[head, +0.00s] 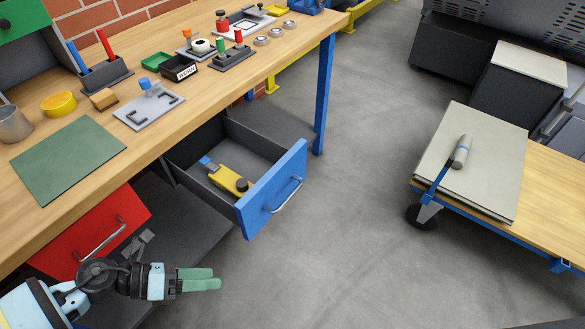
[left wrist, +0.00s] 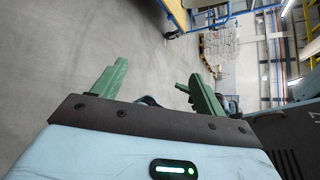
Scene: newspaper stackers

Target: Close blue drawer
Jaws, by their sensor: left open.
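The blue drawer (head: 272,190) is pulled out from under the workbench in the head view, with a silver bar handle on its front. A yellow tool with a blue end (head: 228,178) lies inside it. My left gripper (head: 218,280) has green fingers and is below and left of the blue drawer front, apart from it, in front of the red drawer (head: 95,235). In the left wrist view the two green fingers (left wrist: 155,85) are spread apart with nothing between them. The blue drawer cannot be made out in the left wrist view.
The wooden workbench (head: 175,125) carries a green mat (head: 67,158), a yellow bowl (head: 58,104) and several small trays. A cart (head: 550,200) with stacked grey sheets stands at the right. The grey floor between the drawer and cart is clear.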

